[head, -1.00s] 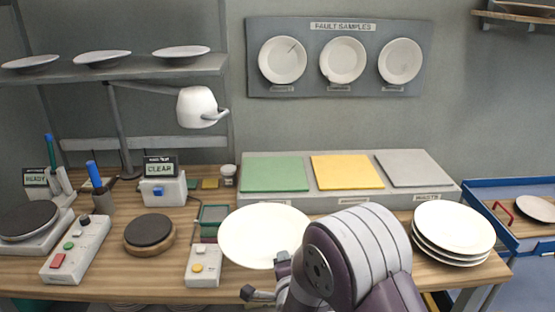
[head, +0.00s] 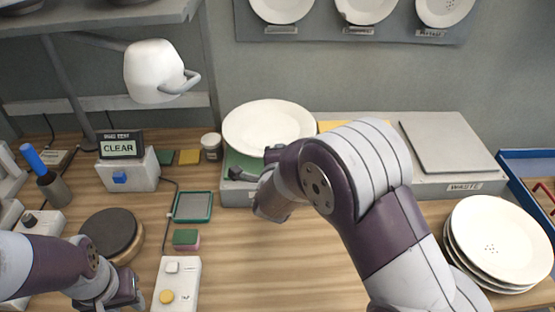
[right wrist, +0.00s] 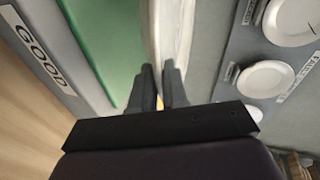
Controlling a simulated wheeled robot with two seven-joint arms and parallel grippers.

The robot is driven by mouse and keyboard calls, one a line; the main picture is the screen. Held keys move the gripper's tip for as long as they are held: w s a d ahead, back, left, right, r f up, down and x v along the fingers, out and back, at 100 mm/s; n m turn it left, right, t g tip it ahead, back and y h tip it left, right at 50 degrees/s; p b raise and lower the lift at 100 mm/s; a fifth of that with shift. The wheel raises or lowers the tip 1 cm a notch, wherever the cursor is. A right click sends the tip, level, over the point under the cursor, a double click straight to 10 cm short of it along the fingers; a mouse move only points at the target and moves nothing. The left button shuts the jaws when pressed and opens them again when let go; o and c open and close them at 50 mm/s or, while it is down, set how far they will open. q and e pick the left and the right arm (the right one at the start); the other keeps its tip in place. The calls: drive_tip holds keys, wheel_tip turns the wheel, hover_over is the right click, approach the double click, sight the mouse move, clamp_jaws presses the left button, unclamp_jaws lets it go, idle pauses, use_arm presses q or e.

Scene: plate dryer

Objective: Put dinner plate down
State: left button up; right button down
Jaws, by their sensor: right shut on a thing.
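The white dinner plate (head: 267,126) is over the green pad (head: 236,164) at the left end of the grey sorting block, covering most of it. My right gripper (head: 272,155) is shut on the plate's near rim. In the right wrist view the fingers (right wrist: 161,88) pinch the rim, and the plate (right wrist: 168,30) shows edge-on beside the green pad (right wrist: 115,45) and a "GOOD" label (right wrist: 36,47). I cannot tell whether the plate touches the pad. My left gripper (head: 128,303) is at the lower left, partly cut off, its jaws unclear.
A yellow pad (head: 350,126) and a grey "WASTE" pad (head: 447,145) lie to the right, partly behind my right arm. A stack of plates (head: 500,240) stands at the right. A tester reading "CLEAR" (head: 122,148), a round dark disc (head: 108,235) and a button box (head: 176,285) are left.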

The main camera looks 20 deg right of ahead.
drive_tip(key=w, duration=0.1)
drive_tip(key=w+f, duration=0.1)
drive_tip(key=shift+w+d+f, duration=0.15)
drive_tip(key=shift+w+d, duration=0.05)
drive_tip(key=shift+w, duration=0.1)
drive_tip(key=shift+f, duration=2)
drive_tip(key=c, duration=1.5)
unclamp_jaws()
drive_tip(key=shift+f, duration=0.1)
drive_tip(key=shift+o, duration=0.4)
drive_tip(key=shift+s, duration=0.2)
drive_tip(key=shift+a, duration=0.1)
drive_tip(key=s+a+n+g+y, duration=0.3)
drive_tip(key=s+n, duration=0.3)
drive_tip(key=s, duration=0.1)
drive_tip(key=s+a+n+g+y, duration=0.2)
drive_tip(key=s+a+n+y, duration=0.15)
drive_tip(key=s+n, duration=0.2)
drive_tip(key=s+d+n+g, duration=0.2)
drive_tip(key=s+n+g, duration=0.1)
drive_tip(key=s+n, duration=0.2)
drive_tip(key=s+d+f+n+g+h, duration=0.1)
drive_tip(key=s+n+g, duration=0.3)
drive_tip(key=s, duration=0.4)
drive_tip(key=shift+d+f+n+b, duration=0.2)
drive_tip(key=shift+d+n+b, duration=0.15)
drive_tip(key=shift+d, duration=0.55)
